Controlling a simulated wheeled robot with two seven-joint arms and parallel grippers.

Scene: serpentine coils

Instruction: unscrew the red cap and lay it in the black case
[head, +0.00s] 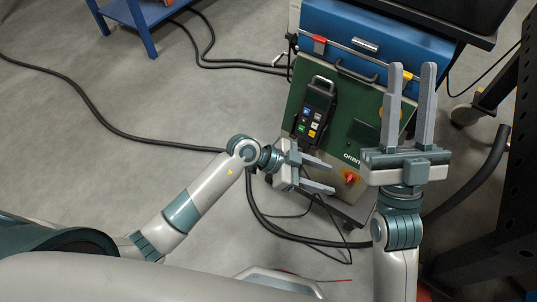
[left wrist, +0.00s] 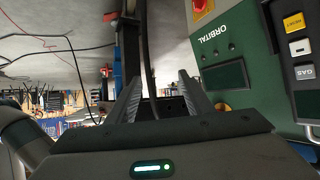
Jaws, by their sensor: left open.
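I cannot make out a red cap for certain. A red rotary knob on a yellow plate (head: 350,178) sits low on the green machine panel; it also shows at the top of the left wrist view (left wrist: 203,8). My left gripper (head: 333,176) is open and empty, its fingers pointing at the panel's lower part, close to the knob. The left wrist view shows its spread fingers (left wrist: 161,78) with nothing between them. My right gripper (head: 412,70) is open and empty, fingers up, in front of the panel's right side. No black case is clearly identifiable.
The green panel (head: 300,95) carries a black keypad pendant (head: 315,112). Above it is a blue box (head: 385,35) with a rail bearing a red piece (head: 319,43). A black perforated rack (head: 517,170) stands right. Black cables (head: 90,105) cross the open grey floor.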

